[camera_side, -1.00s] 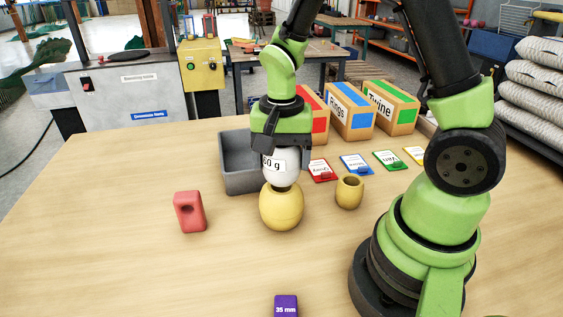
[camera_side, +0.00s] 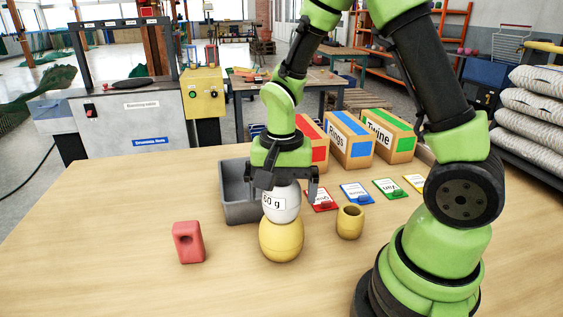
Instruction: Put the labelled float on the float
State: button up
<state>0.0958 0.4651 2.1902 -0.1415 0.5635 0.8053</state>
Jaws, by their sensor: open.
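The labelled float (camera_side: 282,210) is white and egg-shaped, with a printed weight label ending in "0 g". It sits upright on top of the yellow float (camera_side: 281,242), touching it, and the yellow float stands on the table. My gripper (camera_side: 284,192) is open above and around the labelled float, one finger at its left and one at its right. The right finger is clear of the float; I cannot tell whether the left one touches it. The gripper body hides the float's top.
A grey bin (camera_side: 236,205) stands just behind left. A red block with a hole (camera_side: 188,242) is at left, a small yellow cup-like piece (camera_side: 350,222) at right. Coloured cards (camera_side: 357,193) and boxes (camera_side: 348,140) lie behind. The front table is clear.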

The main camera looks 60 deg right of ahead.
notch_tip(320, 180, up, 11)
jog(key=s+a+r+n+t+y, duration=0.1)
jog(key=s+a+r+n+t, duration=0.1)
jog(key=s+r+n+t, duration=0.1)
jog(key=s+a+r+n+t+y, duration=0.1)
jog(key=s+a+r+n+t, duration=0.2)
jog(key=s, duration=0.5)
jog(key=shift+r+n+t, duration=0.25)
jog(key=shift+n+t, duration=0.35)
jog(key=shift+n, duration=0.4)
